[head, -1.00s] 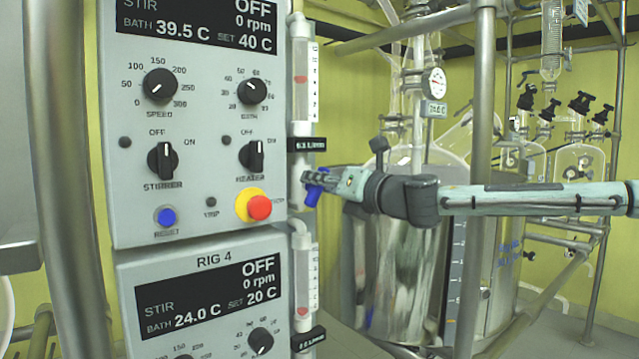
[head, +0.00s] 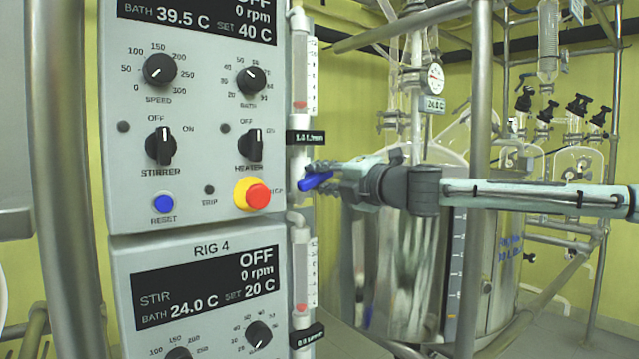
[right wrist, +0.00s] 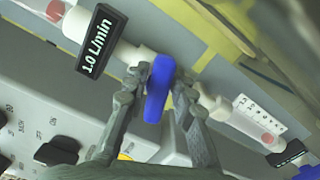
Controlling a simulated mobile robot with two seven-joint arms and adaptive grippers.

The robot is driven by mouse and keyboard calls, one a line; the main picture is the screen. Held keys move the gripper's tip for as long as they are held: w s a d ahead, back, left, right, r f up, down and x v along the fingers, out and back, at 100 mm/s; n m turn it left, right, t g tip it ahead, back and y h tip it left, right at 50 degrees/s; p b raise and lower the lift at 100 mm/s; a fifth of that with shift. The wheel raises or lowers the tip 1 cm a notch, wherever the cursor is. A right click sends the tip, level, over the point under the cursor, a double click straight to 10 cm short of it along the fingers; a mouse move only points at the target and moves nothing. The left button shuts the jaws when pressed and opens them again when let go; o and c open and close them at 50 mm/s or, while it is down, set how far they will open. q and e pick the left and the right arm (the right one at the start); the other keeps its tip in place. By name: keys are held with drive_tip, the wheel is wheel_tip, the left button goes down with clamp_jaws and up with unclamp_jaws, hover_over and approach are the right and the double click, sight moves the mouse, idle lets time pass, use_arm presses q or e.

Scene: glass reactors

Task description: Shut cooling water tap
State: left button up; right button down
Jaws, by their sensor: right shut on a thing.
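The cooling water tap's blue handle (head: 315,181) is below the upper flow meter (head: 302,75), at the right side of the control panel. It lies nearly level, slightly tilted, in the head view. My right gripper (head: 318,178) is shut on this handle. In the right wrist view the blue handle (right wrist: 158,90) sits between the two grey fingers of the right gripper (right wrist: 160,82). The flow display (right wrist: 97,42) there reads 1.0 L/min. The red float (head: 300,105) is near the bottom of the upper tube. My left gripper is not in view.
The control panel (head: 190,100) with knobs and a red stop button (head: 258,197) is close left of the gripper. A second flow meter (head: 304,270) stands below. A steel vessel (head: 400,270) and a metal post (head: 482,150) are near my right arm.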

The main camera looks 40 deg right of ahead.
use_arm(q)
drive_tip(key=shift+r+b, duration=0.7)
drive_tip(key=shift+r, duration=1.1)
use_arm(e)
drive_tip(key=shift+f+m, duration=0.15)
drive_tip(key=shift+m, duration=0.9)
drive_tip(key=shift+f+m, duration=0.1)
drive_tip(key=shift+m, duration=0.95)
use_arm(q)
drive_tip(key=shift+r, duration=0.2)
use_arm(e)
drive_tip(key=c, duration=1.4)
unclamp_jaws()
drive_tip(key=shift+d, duration=0.1)
drive_tip(key=s+a, duration=0.1)
drive_tip(key=s, duration=1.1)
drive_tip(key=shift+a, duration=0.2)
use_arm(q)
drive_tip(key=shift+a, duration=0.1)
